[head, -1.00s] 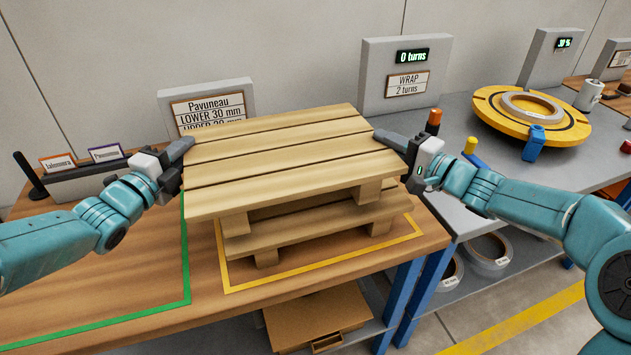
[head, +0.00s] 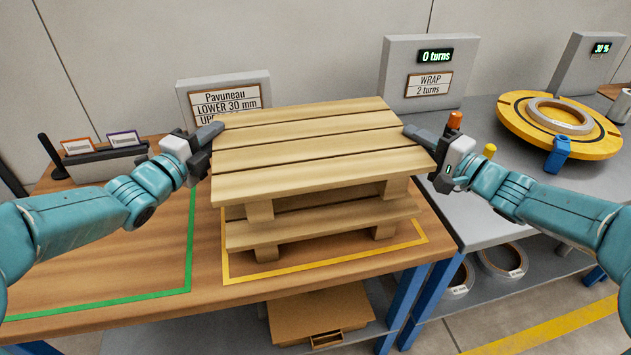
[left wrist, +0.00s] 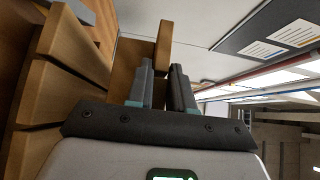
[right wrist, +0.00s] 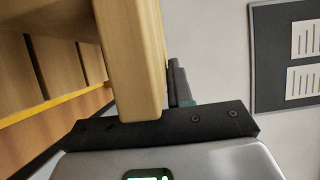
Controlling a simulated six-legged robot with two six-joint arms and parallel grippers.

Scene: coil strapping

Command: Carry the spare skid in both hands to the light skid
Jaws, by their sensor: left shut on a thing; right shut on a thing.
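The spare skid (head: 310,150), a pale slatted wooden pallet, is held level between my two grippers. My left gripper (head: 208,137) is shut on its left end, and my right gripper (head: 418,137) is shut on its right end. Its wood also shows beside the fingers in the right wrist view (right wrist: 130,60). A second wooden skid (head: 330,229), apparently the light skid, is directly beneath, inside a yellow outline (head: 330,263) on the bench. The upper skid hides most of it. I cannot tell whether the upper skid's blocks touch it.
A green outline (head: 188,240) on the bench (head: 120,260) at left is empty. A sign box (head: 225,98) stands behind the skids. A grey table at right holds a wrap display (head: 430,70) and a yellow turntable (head: 515,115) with a coil (head: 560,113).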

